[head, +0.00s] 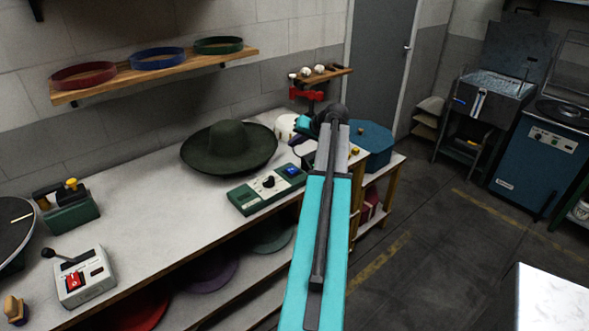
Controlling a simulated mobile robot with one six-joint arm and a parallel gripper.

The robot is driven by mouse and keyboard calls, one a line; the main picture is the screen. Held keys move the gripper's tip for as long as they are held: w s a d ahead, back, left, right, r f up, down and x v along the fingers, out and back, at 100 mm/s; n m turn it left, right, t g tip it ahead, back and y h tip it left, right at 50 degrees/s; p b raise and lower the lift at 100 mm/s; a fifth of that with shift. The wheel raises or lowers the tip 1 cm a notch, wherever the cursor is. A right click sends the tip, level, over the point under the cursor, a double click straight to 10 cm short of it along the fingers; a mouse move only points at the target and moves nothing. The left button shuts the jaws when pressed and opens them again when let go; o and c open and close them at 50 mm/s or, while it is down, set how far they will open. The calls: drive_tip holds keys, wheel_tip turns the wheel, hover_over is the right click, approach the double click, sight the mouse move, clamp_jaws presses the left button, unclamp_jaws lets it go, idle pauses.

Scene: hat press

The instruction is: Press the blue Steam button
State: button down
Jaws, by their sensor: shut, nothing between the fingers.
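The blue button (291,171) is on the right end of a green control box (266,190) with a pale top panel and a black knob. The box sits near the front edge of the long pale worktop. My teal and grey arm reaches up from the bottom centre and bends at a dark joint. My gripper (299,151), small and partly hidden by the arm, is shut and empty just behind and above the blue button. A gap or contact between them cannot be told.
A dark green wide-brimmed hat (228,147) lies behind the box. A white box with a red switch (74,281) and a green device (70,207) stand at left. A wall shelf (160,77) holds coloured rings.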

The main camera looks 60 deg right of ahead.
sight(294, 171)
drive_tip(key=shift+f, duration=0.15)
drive_tip(key=shift+f+b, duration=1.95)
drive_tip(key=shift+f, duration=2.3)
drive_tip(key=shift+f, duration=0.1)
drive_tip(key=shift+w+f+b, duration=0.1)
drive_tip(key=shift+f+b, duration=0.25)
drive_tip(key=shift+b, duration=0.05)
drive_tip(key=shift+f+b, duration=0.35)
drive_tip(key=shift+f, duration=0.15)
drive_tip(key=shift+r, duration=0.2)
idle(0.3)
drive_tip(key=shift+r+p, duration=0.35)
drive_tip(key=shift+r, duration=0.4)
drive_tip(key=shift+r, duration=0.1)
